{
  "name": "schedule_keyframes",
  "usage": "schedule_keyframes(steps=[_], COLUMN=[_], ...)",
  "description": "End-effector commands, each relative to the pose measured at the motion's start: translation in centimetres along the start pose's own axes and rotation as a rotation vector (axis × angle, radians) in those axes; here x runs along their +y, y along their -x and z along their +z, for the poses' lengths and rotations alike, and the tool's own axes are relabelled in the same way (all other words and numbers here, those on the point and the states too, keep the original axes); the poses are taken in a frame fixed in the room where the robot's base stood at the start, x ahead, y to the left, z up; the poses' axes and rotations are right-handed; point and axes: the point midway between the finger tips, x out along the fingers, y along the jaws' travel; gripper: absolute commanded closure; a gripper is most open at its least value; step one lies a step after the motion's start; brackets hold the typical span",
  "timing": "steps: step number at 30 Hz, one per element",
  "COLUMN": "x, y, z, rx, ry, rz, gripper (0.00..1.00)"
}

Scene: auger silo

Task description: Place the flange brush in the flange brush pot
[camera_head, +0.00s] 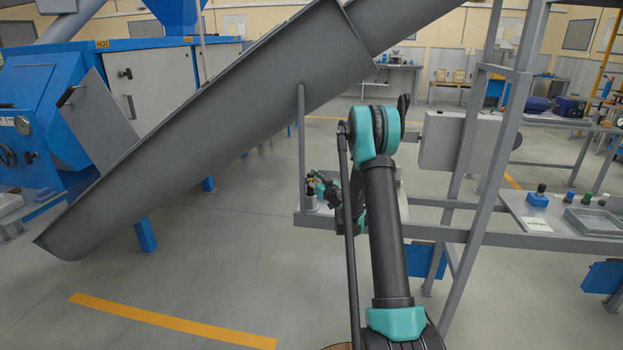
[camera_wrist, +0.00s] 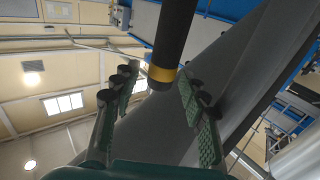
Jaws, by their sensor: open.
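In the wrist view, my gripper (camera_wrist: 158,86) is open, with green padded fingers on both sides. A thick dark rod with a yellow band near its end (camera_wrist: 161,72) reaches in from the top, between or just beyond the fingertips; it looks like the flange brush's handle, but its other end is out of frame. In the head view, my gripper (camera_head: 325,186) is small and partly hidden behind my arm, near the left end of a grey platform. A small dark item with a yellowish part (camera_head: 311,195) stands there; I cannot tell whether it is the brush or the pot.
A large grey auger trough (camera_head: 215,110) slopes across the left and middle. A bench at the right holds a grey tray (camera_head: 597,221) and several small coloured items. The floor at front left is clear.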

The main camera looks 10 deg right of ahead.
Motion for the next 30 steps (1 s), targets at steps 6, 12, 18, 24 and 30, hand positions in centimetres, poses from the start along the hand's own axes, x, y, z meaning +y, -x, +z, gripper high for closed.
schedule_keyframes(steps=[6,12,18,24,30], x=[0.1,0.1,0.1,-0.2,-3.6], y=[3.1,7.3,10.5,11.9,13.3], z=[0.0,0.0,-0.1,-0.2,-1.9], rx=[0.000,0.000,0.000,-0.005,-0.087], ry=[0.000,0.000,0.000,-0.001,-0.023], rz=[0.002,0.002,0.002,-0.004,-0.073], gripper=[0.56,0.56,0.56,0.56,0.56])
